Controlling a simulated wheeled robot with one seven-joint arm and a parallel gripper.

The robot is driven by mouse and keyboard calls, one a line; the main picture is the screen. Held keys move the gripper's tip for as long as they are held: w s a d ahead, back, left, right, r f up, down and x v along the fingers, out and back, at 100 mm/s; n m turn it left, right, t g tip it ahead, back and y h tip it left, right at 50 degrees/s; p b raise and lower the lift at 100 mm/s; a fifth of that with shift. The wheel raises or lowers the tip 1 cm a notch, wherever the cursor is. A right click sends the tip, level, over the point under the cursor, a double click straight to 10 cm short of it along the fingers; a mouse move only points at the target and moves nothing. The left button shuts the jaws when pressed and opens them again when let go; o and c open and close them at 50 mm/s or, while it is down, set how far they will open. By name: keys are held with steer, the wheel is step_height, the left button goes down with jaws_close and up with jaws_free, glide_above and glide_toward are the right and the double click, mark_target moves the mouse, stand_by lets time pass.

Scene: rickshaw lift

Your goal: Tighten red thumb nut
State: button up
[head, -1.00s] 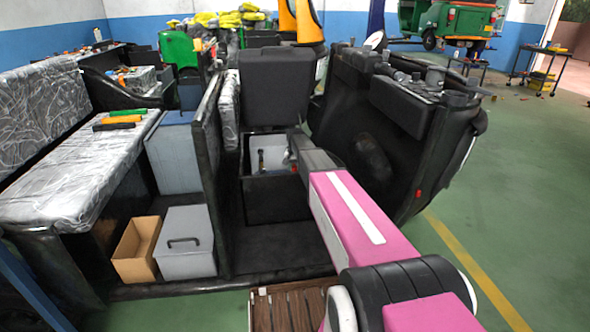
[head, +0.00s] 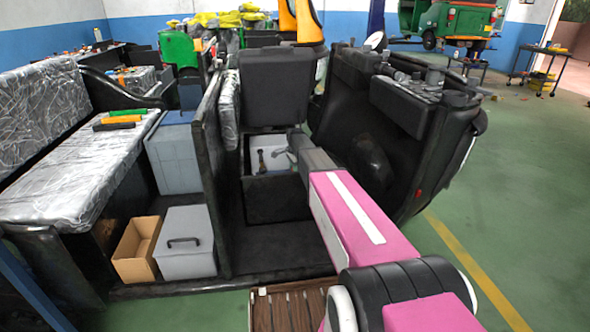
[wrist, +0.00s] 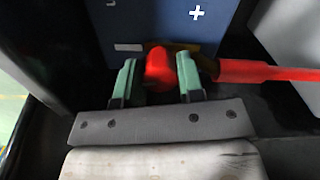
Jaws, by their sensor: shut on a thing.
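In the wrist view, a red thumb nut (wrist: 158,66) shows as a rounded red knob at the front of a blue battery (wrist: 165,28) with a white plus sign. My gripper (wrist: 157,72) has its two green fingers on either side of the nut and is shut on it. A red piece shows by the right finger, and a thick red cable (wrist: 265,72) runs off to the right. In the head view, my gripper end reaches into an open black compartment (head: 278,200); the nut cannot be made out there.
A black upright lid (head: 275,85) stands behind the compartment. A tall black panel (head: 208,180) rises to its left and a bulky black body (head: 400,130) to its right. A grey box (head: 186,255) and an open cardboard box (head: 136,250) sit at left.

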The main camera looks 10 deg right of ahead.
steer(key=shift+m, duration=1.2)
steer(key=o, duration=0.9)
step_height(320, 180, up, 11)
steer(key=shift+f, duration=0.1)
